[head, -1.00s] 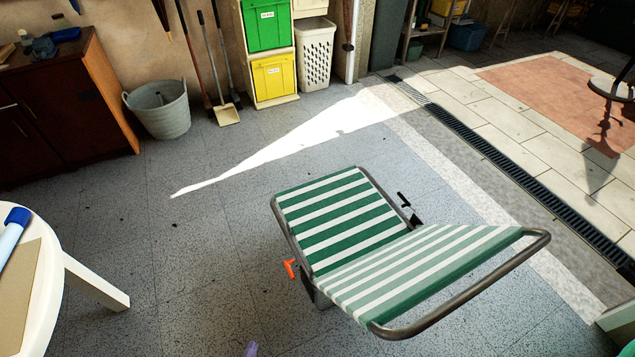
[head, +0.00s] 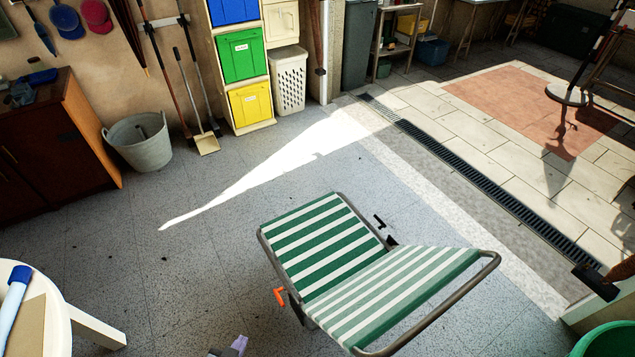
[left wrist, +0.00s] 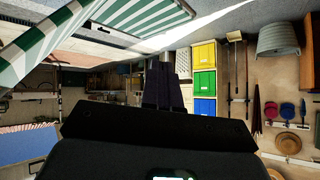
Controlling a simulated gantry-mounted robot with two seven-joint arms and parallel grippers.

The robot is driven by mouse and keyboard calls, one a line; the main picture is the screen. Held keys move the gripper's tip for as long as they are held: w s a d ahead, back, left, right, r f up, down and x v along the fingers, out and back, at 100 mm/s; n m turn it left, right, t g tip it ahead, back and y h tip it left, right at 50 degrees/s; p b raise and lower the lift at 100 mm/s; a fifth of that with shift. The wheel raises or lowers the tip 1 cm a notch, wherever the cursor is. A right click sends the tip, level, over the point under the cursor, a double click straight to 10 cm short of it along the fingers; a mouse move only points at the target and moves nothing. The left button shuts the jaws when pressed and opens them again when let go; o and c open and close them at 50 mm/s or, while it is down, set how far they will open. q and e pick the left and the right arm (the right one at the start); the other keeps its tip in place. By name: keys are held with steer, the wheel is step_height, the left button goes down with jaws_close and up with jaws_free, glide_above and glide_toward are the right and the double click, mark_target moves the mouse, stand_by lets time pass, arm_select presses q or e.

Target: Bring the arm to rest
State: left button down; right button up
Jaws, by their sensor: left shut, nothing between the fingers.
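My left gripper (head: 238,345) just enters the head view at the bottom edge, in front of the striped lounger; only a small grey and purplish tip shows. In the left wrist view my left gripper (left wrist: 168,68) shows as dark fingers close together, shut and empty. Nothing touches the fingers there. My right gripper is in neither view.
A green-and-white striped lounger (head: 335,250) stands in front, also in the left wrist view (left wrist: 130,14). A white round table (head: 60,335) is at lower left, a green tub (head: 605,342) at lower right. Floor left of the lounger is clear.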

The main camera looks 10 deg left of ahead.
arm_select(q)
steer(key=s+r+g+p, duration=0.2)
steer(key=s+r+g, duration=0.4)
steer(key=s+r, duration=0.3)
step_height(320, 180, up, 35)
steer(key=p, duration=3.6)
steer(key=shift+s+n, duration=0.4)
steer(key=shift+s, duration=0.05)
steer(key=shift+a, duration=0.1)
